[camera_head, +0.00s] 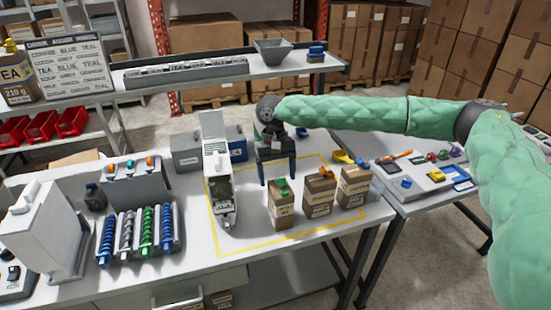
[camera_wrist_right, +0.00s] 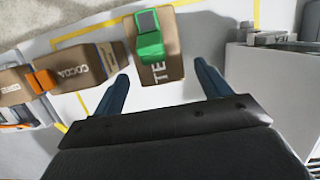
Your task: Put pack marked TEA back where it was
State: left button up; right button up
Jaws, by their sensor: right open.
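A brown pack with a green clip (camera_head: 282,210) stands on the table, leftmost of three packs. In the right wrist view this pack (camera_wrist_right: 165,66) shows the letters "TE", the rest of the word hidden. My right gripper (camera_head: 277,172) is open and empty, fingers pointing down, just behind and above this pack. In the right wrist view my right gripper (camera_wrist_right: 163,76) has one finger on each side of the pack's near end, with gaps. Another pack marked TEA (camera_head: 14,82) stands on the upper shelf at far left. My left gripper is not in view.
A COCOA pack (camera_head: 319,196) with an orange clip and a third pack (camera_head: 354,186) stand to the right, close together. A white dispenser (camera_head: 217,175) stands to the left. Yellow tape (camera_head: 300,238) marks the area. A shelf (camera_head: 225,77) runs behind.

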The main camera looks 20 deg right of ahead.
pick_arm(q)
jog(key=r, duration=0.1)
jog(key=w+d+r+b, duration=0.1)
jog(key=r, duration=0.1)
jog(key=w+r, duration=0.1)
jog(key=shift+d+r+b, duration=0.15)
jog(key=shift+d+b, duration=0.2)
jog(key=shift+b, duration=0.05)
pick_arm(e)
jog(key=v, duration=0.7)
jog(key=shift+r, duration=0.3)
jog(key=shift+w, duration=0.15)
